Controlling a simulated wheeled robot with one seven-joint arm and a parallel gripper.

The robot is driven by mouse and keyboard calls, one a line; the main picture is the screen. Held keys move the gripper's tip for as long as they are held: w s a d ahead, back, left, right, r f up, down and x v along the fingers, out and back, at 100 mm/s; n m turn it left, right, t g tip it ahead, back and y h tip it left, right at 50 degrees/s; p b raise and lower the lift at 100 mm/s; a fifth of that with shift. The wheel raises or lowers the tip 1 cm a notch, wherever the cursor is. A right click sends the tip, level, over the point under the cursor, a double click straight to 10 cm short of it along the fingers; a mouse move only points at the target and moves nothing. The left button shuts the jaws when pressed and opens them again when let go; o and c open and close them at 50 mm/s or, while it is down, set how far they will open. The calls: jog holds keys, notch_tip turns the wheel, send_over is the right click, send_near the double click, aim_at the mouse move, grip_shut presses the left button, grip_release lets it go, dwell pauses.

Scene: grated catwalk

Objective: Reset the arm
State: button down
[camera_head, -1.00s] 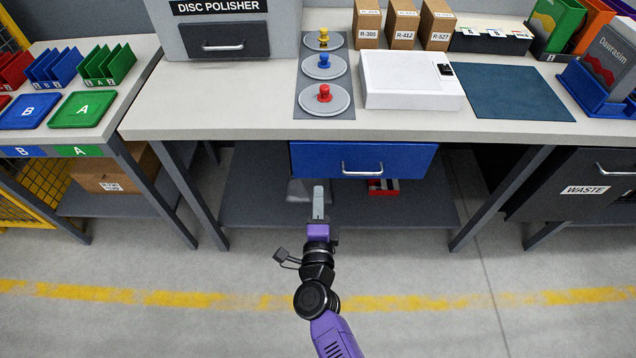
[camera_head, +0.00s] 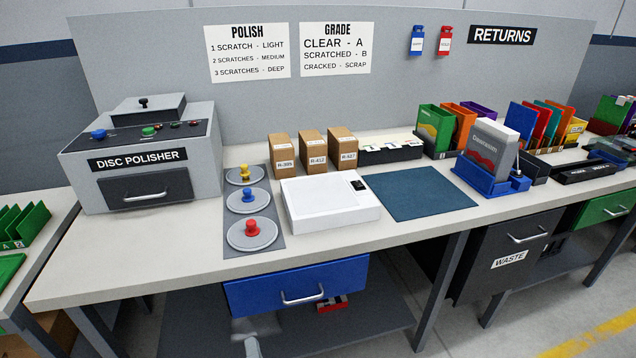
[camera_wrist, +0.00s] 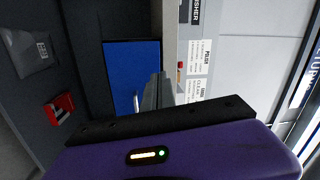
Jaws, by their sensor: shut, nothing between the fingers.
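The gripper appears apart from the drawer front. Most of my arm is out of the head view.
The worktop carries a disc polisher (camera_head: 150,160), a grey panel with colored-knob discs (camera_head: 275,243), a white device (camera_head: 330,205), a dark blue mat (camera_head: 418,193) and a blue holder (camera_head: 480,180). The waste drawer (camera_head: 505,258) is at right. A lower shelf (camera_head: 380,320) lies beneath.

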jog(key=s+d+r+n+g+h, duration=0.1)
jog(key=s+d+r+n+h, duration=0.1)
jog(key=s+d, duration=0.9)
jog(key=s+d+r+n+g+h+p, duration=0.1)
jog(key=s+d+r+n, duration=0.4)
jog(key=s+d, duration=0.6)
jog(key=s+d+r+n+g+h, duration=0.1)
jog(key=s+d+r+n+h, duration=0.2)
jog(key=s+d, duration=0.8)
jog(key=shift+s+r+n+h, duration=0.25)
jog(key=shift+s+n+h, duration=0.15)
jog(key=shift+n, duration=0.3)
